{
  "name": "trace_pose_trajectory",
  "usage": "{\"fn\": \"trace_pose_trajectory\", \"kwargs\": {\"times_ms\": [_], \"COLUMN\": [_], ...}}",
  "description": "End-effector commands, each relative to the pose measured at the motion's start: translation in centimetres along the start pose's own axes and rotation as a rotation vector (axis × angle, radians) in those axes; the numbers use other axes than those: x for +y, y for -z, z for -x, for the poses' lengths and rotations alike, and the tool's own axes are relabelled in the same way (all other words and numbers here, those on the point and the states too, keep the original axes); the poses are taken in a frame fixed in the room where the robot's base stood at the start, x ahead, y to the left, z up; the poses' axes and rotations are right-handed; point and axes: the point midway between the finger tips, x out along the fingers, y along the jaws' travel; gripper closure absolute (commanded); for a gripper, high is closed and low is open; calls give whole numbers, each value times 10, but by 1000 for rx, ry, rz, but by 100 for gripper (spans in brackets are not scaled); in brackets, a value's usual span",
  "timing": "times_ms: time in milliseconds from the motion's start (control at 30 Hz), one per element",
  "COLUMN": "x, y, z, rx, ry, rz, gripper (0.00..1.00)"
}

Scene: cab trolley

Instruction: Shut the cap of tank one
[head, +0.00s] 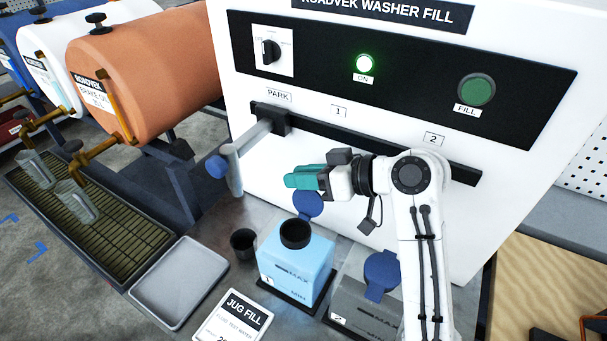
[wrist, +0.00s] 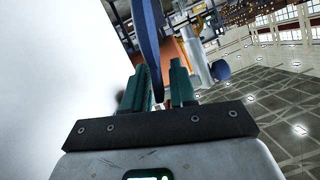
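Tank one is the light blue jug (head: 292,265) marked 1, standing on the bench with its black filler neck (head: 296,234) uncovered. Its round blue cap (head: 308,206) stands up on its hinge behind the neck. My gripper (head: 300,180) has teal fingers pointing left, just above the cap's upper edge, in front of the white panel. In the wrist view the fingers (wrist: 158,90) are apart, and the blue cap (wrist: 148,45) shows edge-on, reaching into the gap between them. I cannot tell whether either finger touches it.
A fill spout (head: 235,165) with a blue knob is parked left of my gripper. A black cup (head: 243,243) and a grey tray (head: 180,283) lie left of tank one.

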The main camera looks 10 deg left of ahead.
Motion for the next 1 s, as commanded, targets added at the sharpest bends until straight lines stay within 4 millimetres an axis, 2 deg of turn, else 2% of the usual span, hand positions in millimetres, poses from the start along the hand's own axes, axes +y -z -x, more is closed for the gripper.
{"fn": "trace_pose_trajectory", "kwargs": {"times_ms": [33, 267, 1000], "x": [0, 0, 0], "y": [0, 0, 0], "z": [0, 0, 1], "rx": [0, 0, 1], "ry": [0, 0, -1], "rz": [0, 0, 0], "gripper": [79, 100, 100]}}
